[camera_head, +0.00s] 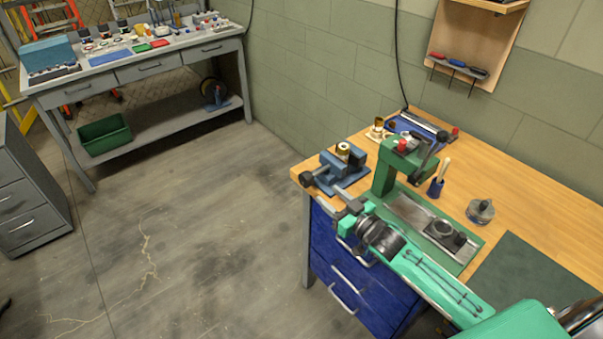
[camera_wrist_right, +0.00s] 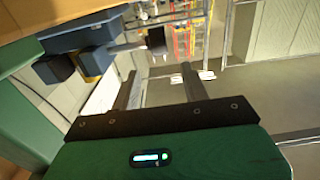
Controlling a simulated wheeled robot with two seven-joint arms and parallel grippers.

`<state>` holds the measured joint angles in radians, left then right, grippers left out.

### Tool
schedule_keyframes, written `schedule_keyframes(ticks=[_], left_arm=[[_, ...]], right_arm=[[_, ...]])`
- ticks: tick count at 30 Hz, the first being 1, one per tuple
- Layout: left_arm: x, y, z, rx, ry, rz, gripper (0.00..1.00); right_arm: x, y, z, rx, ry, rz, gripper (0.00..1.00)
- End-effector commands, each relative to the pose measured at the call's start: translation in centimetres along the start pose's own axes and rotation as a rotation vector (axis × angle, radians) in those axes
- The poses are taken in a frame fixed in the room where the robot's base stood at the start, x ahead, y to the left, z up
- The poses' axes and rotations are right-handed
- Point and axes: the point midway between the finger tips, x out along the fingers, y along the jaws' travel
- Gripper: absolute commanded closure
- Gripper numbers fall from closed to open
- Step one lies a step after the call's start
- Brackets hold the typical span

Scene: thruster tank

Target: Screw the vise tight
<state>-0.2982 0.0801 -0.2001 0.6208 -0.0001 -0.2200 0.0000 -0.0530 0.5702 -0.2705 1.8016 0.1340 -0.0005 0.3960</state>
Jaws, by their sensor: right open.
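The blue vise (camera_head: 343,168) sits on the near left corner of the wooden workbench, with a brass-coloured cylinder (camera_head: 343,150) at its top. A dark knob (camera_head: 308,178) sticks out at its left, past the bench edge. In the right wrist view the vise (camera_wrist_right: 92,62) is at upper left, and a dark square end (camera_wrist_right: 156,40) shows above the gap between the fingers. My right gripper (camera_head: 338,207) is just in front of the vise, fingers towards the knob; it is open (camera_wrist_right: 160,70), with nothing between its fingers. Contact with the vise is not visible. My left gripper is out of view.
A green press (camera_head: 385,178) stands right of the vise, close to my right arm. A blue drawer cabinet (camera_head: 345,270) is under the workbench (camera_head: 530,190). A grey table (camera_head: 150,68) stands at the far left. The floor left of the bench is clear.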

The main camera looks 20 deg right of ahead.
Motion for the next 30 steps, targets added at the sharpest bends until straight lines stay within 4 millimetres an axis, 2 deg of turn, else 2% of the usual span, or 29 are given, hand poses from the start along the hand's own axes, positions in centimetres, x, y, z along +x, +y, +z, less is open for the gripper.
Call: schedule_keyframes(ticks=[18,24,30], left_arm=[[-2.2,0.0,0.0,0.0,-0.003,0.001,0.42],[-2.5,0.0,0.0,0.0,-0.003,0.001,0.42],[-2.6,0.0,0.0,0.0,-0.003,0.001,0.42]], right_arm=[[9.7,0.0,-0.2,0.0,-0.001,0.001,0.55],[11.9,0.0,-0.1,0.0,-0.001,0.001,0.55],[12.7,0.0,0.0,0.0,-0.002,0.001,0.55]])
